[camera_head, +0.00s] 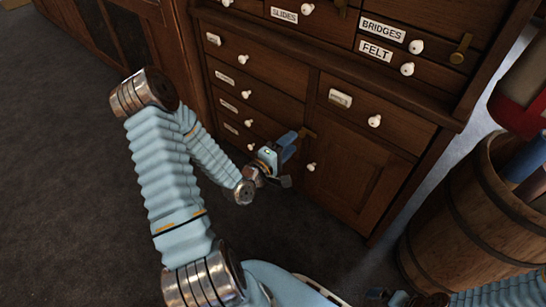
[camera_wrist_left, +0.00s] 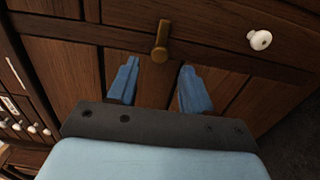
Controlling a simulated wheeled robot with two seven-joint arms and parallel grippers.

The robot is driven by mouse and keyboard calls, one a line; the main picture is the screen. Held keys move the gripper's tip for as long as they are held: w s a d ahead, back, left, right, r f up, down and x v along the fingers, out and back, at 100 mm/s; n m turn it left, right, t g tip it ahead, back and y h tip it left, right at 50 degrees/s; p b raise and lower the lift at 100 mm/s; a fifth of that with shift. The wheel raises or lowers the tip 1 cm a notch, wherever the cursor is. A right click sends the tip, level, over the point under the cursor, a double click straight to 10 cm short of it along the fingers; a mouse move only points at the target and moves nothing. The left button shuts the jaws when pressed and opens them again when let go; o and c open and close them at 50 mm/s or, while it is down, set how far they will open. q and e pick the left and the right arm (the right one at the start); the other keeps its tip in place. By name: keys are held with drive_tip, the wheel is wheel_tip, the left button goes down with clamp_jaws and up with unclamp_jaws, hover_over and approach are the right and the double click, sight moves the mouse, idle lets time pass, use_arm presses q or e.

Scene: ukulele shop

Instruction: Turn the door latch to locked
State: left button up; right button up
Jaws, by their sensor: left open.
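The small brass door latch (camera_head: 309,133) is at the upper left of the lower cupboard door (camera_head: 345,180) in the head view. In the left wrist view the brass latch (camera_wrist_left: 161,42) stands roughly upright, with its rounded end toward me. My left gripper (camera_head: 287,160) is in front of the door, close to the latch. In the wrist view its two blue fingers (camera_wrist_left: 159,68) are apart, one on each side of the latch's line, with nothing between them. The latch appears just beyond the fingertips. My right arm shows at the bottom right; its fingers are not clear.
A drawer with a white knob (camera_head: 374,121) is above the door. Labelled drawers (camera_head: 240,80) are to the left. Another brass latch (camera_head: 461,48) is higher on the cabinet. A wooden barrel (camera_head: 470,215) stands at the right. The floor (camera_head: 80,200) at left is clear.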

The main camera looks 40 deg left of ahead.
use_arm(q)
drive_tip(key=s+p, duration=0.5)
drive_tip(key=s, duration=0.5)
drive_tip(key=shift+a, duration=0.4)
drive_tip(key=w+d+f+m+g+h+p, duration=0.25)
drive_tip(key=d+f+m+g, duration=0.45)
drive_tip(key=d, duration=0.4)
drive_tip(key=s+d+f+m+g+p, duration=0.2)
drive_tip(key=s+d+f+m+g, duration=0.2)
drive_tip(key=s+d+m+g, duration=0.4)
drive_tip(key=s+d+g, duration=0.1)
drive_tip(key=d+g, duration=0.1)
drive_tip(key=d, duration=0.1)
drive_tip(key=shift+s+f, duration=0.15)
drive_tip(key=shift+s, duration=0.25)
